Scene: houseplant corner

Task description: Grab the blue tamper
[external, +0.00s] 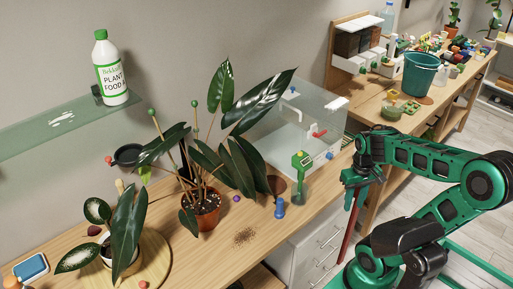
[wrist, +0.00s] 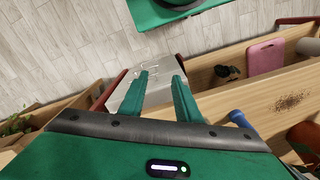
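The blue tamper (external: 280,208) stands upright on the wooden bench (external: 215,262), right of the potted plant. In the wrist view a blue piece that looks like the tamper (wrist: 238,118) shows at right, partly hidden behind my gripper's body. My gripper (external: 349,200) hangs beyond the bench's right edge in the external view, well apart from the tamper. In the wrist view my gripper (wrist: 161,77) has its two green fingers spread apart with nothing between them.
A tall dark-leaved plant in a terracotta pot (external: 201,213) stands left of the tamper, with spilled soil (external: 244,237) in front. A green-topped tool (external: 301,165) and a clear box (external: 318,117) are behind it. White drawers (external: 312,250) are under the bench.

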